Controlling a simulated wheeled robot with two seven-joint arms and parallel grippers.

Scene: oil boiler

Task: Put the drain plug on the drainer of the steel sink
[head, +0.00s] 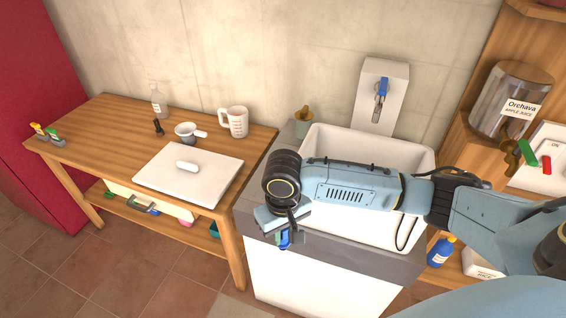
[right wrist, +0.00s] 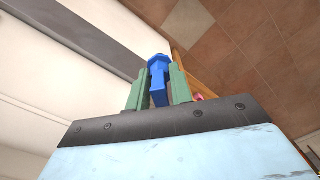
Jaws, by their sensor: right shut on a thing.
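My right gripper (head: 282,240) hangs at the front left edge of the sink (head: 425,158), which shows as a white basin set in a grey surround. It is shut on a small blue piece (head: 286,238), which I take for the drain plug. In the right wrist view the green fingers of the right gripper (right wrist: 160,88) clamp this blue piece (right wrist: 158,68), with its wider blue end sticking out past the fingertips. My right arm covers much of the basin, and I cannot make out the drainer. My left gripper is not in view.
A white dispenser with a blue-handled tap (head: 382,95) stands behind the basin. A juice dispenser (head: 510,100) stands right. Tiled floor lies in front.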

